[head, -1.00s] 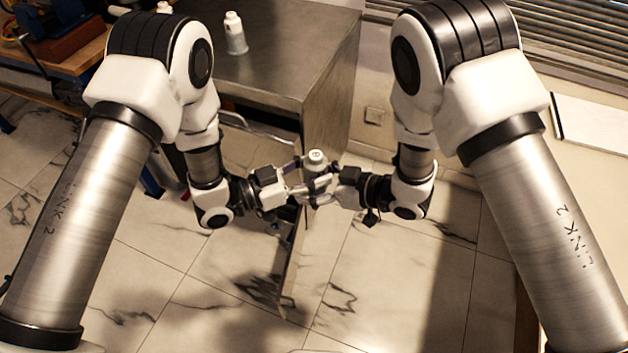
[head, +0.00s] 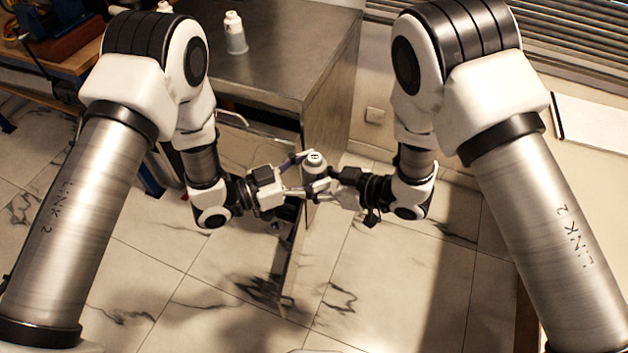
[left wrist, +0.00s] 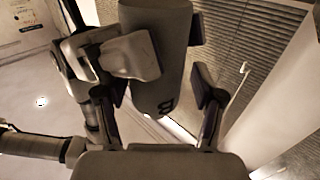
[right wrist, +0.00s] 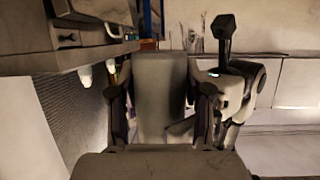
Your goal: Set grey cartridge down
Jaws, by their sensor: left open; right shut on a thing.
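The grey cartridge (head: 314,164) has a pale top and is held up in the air between my two arms, roughly upright. My right gripper (head: 325,186) is shut on it; in the right wrist view the cartridge (right wrist: 160,95) fills the space between the fingers. My left gripper (head: 303,174) is open at the cartridge's left side. In the left wrist view its fingers (left wrist: 158,108) stand apart, with the cartridge (left wrist: 158,60) between and beyond them, a dark mark near its end. A right gripper finger crosses the cartridge there. Whether the left fingers touch it I cannot tell.
A wooden bench (head: 80,62) is at far left. Marble floor (head: 390,290) is open in front.

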